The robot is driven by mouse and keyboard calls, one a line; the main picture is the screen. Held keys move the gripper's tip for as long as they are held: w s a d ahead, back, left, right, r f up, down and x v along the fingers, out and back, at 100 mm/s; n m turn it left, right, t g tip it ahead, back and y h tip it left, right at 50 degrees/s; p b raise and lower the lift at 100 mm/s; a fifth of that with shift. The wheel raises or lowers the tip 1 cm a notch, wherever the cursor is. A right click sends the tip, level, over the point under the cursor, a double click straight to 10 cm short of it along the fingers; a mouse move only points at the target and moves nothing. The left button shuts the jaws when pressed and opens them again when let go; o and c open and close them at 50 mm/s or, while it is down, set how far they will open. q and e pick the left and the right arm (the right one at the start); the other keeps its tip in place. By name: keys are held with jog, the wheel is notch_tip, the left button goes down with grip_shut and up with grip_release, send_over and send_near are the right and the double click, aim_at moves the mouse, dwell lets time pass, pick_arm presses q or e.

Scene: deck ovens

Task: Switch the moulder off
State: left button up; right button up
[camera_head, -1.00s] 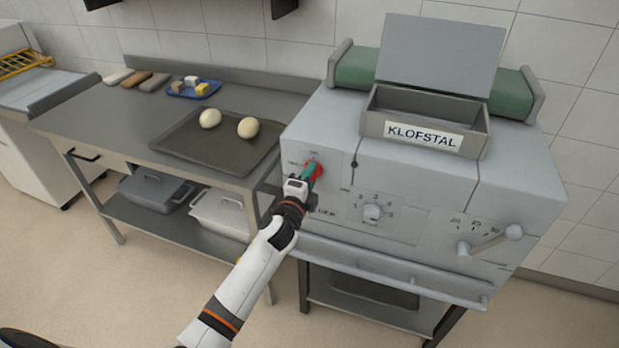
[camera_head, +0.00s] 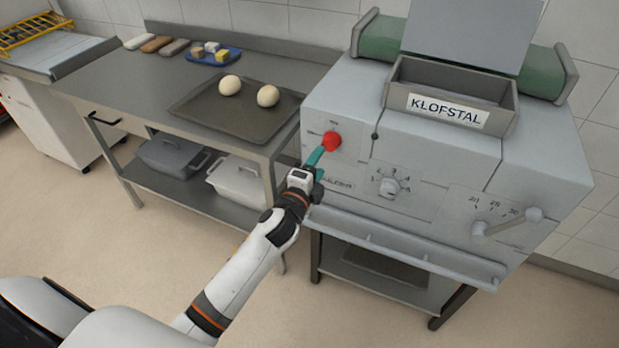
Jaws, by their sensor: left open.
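The moulder (camera_head: 455,165) is a pale grey machine labelled KLOFSTAL, at the right of the head view. A round red switch knob (camera_head: 331,140) is on the left of its front face. My left gripper (camera_head: 316,157) has teal fingers and is open. Its fingertips are just below and left of the red knob; I cannot tell whether they touch it. Most of the knob shows; the gripper hides part of the panel below it. My right gripper is not in view.
A dial (camera_head: 388,186) and a lever (camera_head: 507,222) are to the right on the moulder's front. A steel table (camera_head: 105,88) to the left holds a dark tray (camera_head: 215,116) with two dough balls and a blue tray (camera_head: 232,58). Floor is clear in front.

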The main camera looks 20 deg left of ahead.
pick_arm(q)
jog(key=s, duration=0.5)
dwell(0.3)
jog(key=s+f+n+g, duration=0.3)
jog(key=s+f, duration=0.2)
jog(key=f, duration=0.7)
jog(key=s+f+n+g, duration=0.2)
jog(key=s+f+g, duration=0.15)
jog(key=f, duration=0.85)
jog(key=s+f+n+g, duration=0.3)
jog(key=s+f, duration=0.2)
jog(key=f, duration=0.7)
jog(key=s+f+n+g, duration=0.2)
jog(key=s+f, duration=0.3)
jog(key=s, duration=0.5)
jog(key=s+f+n+g, duration=0.3)
jog(key=s+f, duration=0.3)
jog(key=s, duration=0.5)
jog(key=s+f+n+g, duration=0.2)
jog(key=s+f, duration=0.4)
jog(key=s, duration=0.5)
jog(key=shift+s+a, duration=0.25)
jog(key=shift+a, duration=0.2)
jog(key=shift+g, duration=0.25)
